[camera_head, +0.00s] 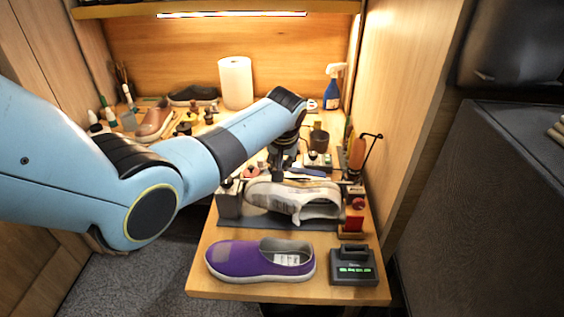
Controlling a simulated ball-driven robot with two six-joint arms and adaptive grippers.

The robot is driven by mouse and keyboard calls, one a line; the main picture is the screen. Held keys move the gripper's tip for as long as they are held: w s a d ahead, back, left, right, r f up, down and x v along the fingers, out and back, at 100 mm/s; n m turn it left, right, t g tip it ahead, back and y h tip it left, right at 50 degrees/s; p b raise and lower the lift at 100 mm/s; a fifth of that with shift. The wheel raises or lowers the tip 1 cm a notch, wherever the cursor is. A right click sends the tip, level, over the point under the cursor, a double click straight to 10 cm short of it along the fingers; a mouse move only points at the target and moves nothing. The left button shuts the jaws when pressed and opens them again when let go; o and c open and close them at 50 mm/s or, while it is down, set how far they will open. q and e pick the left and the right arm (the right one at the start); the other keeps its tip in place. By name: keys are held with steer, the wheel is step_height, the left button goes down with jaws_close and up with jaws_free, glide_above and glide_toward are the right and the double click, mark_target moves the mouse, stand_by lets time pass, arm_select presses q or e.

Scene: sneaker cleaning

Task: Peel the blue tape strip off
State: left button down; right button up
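A white sneaker (297,199) lies in a dark holder in the middle of the workbench, its opening facing right. My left arm reaches in from the left, and my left gripper (279,172) points down at the sneaker's far side. Its dark fingers are small and partly merge with the things behind, so I cannot tell whether they are open or shut. A small blue strip-like piece (309,172) shows just right of the gripper, beyond the sneaker; I cannot tell whether it is the tape. My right gripper is not in view.
A purple shoe (262,260) and a dark device with a green display (353,266) stand at the bench's front. Paper towels (235,82), a spray bottle (332,87) and a brown shoe (155,119) stand farther back. A wooden wall (405,110) bounds the right side.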

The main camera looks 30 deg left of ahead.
arm_select(q)
steer(key=shift+r+p, duration=1.15)
steer(key=shift+p, duration=0.05)
steer(key=shift+r+p, duration=0.55)
steer(key=shift+r, duration=0.3)
